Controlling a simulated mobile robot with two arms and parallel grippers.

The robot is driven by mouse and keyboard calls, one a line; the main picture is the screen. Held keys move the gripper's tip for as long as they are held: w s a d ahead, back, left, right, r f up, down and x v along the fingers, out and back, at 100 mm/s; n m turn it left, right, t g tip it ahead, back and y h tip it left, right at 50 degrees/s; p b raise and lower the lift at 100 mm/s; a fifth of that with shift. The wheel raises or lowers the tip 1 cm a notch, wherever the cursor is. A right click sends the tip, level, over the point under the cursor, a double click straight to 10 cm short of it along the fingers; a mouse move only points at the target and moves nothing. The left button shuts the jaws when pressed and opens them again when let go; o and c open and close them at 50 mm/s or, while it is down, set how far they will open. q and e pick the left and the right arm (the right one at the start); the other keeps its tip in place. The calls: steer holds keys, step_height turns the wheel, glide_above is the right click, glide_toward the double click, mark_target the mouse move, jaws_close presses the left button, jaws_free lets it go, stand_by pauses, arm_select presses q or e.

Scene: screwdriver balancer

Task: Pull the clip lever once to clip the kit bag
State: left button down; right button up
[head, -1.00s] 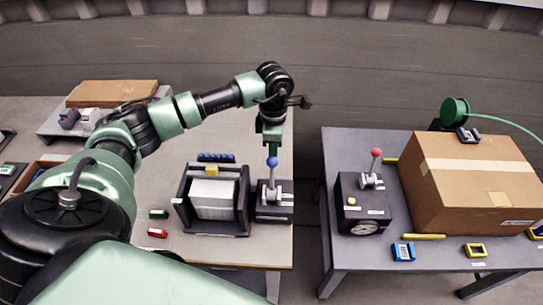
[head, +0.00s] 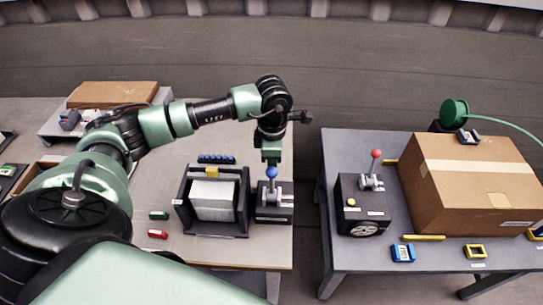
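A lever with a blue ball knob (head: 271,173) stands on a dark box (head: 274,213) at the right edge of the left table. A second lever with a red ball knob (head: 376,154) stands on a dark box with a dial (head: 362,205) on the right table. I cannot read which one is labelled as the clip lever. My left gripper (head: 271,163) points down right at the blue knob; its fingers are small, and I cannot tell whether they are open or closed on the knob. My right gripper is not in view.
Left of the blue lever stands a black frame holding a grey-white block (head: 212,200). A green piece (head: 158,215) and a red piece (head: 157,234) lie nearby. A large cardboard box (head: 470,185) fills much of the right table. A gap separates the tables.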

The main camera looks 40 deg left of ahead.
arm_select(q)
steer(key=shift+s+d, duration=1.45)
steer(key=shift+s, duration=0.95)
steer(key=w+a+b, duration=0.4)
steer(key=w+a, duration=0.1)
steer(key=w, duration=0.3)
steer(key=shift+w, duration=0.2)
step_height(320, 180, up, 7)
steer(key=p, duration=0.3)
steer(key=shift+p, duration=0.4)
